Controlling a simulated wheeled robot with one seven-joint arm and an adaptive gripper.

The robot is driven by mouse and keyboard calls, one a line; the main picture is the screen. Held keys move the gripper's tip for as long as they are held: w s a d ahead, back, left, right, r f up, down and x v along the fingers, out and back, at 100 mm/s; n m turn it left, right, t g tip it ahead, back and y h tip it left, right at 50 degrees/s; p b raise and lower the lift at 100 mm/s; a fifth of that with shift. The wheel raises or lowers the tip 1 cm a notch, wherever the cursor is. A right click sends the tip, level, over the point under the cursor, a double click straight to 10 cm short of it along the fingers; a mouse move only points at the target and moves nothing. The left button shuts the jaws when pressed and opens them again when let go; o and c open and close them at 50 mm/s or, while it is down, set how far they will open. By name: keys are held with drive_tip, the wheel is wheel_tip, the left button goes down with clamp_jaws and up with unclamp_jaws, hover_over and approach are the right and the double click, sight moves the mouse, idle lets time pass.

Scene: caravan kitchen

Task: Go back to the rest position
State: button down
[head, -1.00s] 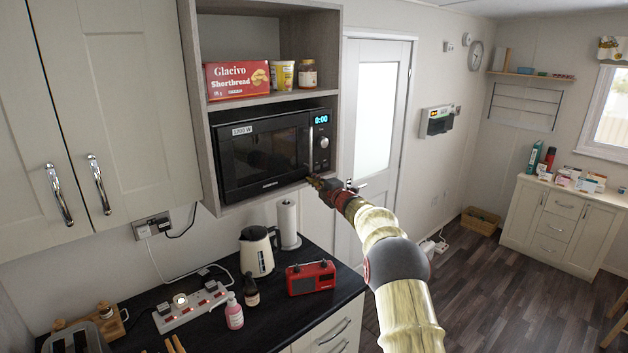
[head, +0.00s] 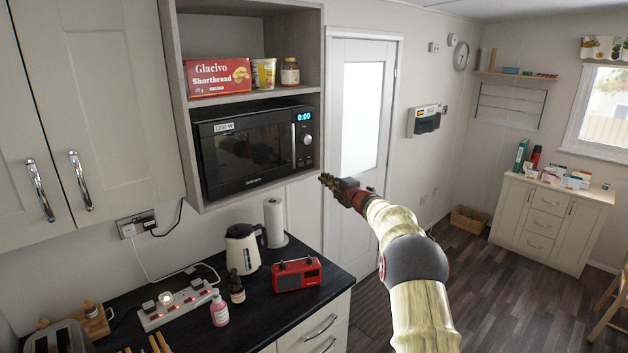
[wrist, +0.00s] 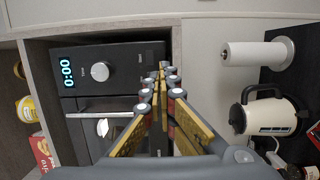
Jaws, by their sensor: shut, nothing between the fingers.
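My gripper (head: 325,179) is at the end of my arm, in front of the cabinet and just right of and below the black microwave (head: 250,150). Its fingers also show in the wrist view (wrist: 161,72), closed together with nothing between them. The microwave sits in its cabinet niche with its door shut and its display reading 0:00. In the wrist view the microwave (wrist: 100,95) appears turned on its side, behind and left of the fingers. There is a visible gap between the gripper and the microwave in the head view.
The counter below holds a cream kettle (head: 242,250), a paper towel roll (head: 274,222), a red radio (head: 297,275), a pink bottle (head: 219,310) and a power strip (head: 178,308). A shortbread box (head: 218,76) is on the shelf above. Open floor (head: 480,285) lies to the right.

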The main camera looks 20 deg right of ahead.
drive_tip(key=s+d+f+m+g+h, duration=0.3)
drive_tip(key=d+f+m+h, duration=0.3)
drive_tip(key=d+f, duration=0.4)
drive_tip(key=s+f+m+g+h, duration=0.1)
drive_tip(key=s+f+m+g, duration=0.5)
drive_tip(key=s, duration=0.4)
drive_tip(key=s+a+f+m+g+y+b, duration=0.1)
drive_tip(key=s+a+b, duration=0.3)
drive_tip(key=s+a, duration=0.9)
drive_tip(key=s+a+f+m+g+y+b, duration=0.1)
drive_tip(key=s+a+m+y+b, duration=0.1)
drive_tip(key=s+a, duration=1.2)
drive_tip(key=s+a+f+m+g+y+b, duration=0.1)
drive_tip(key=s+a+m+b, duration=0.3)
drive_tip(key=s+a, duration=0.9)
drive_tip(key=shift+s+a+f+y+b, duration=0.3)
drive_tip(key=shift+s+y+b, duration=0.5)
drive_tip(key=shift+s, duration=6)
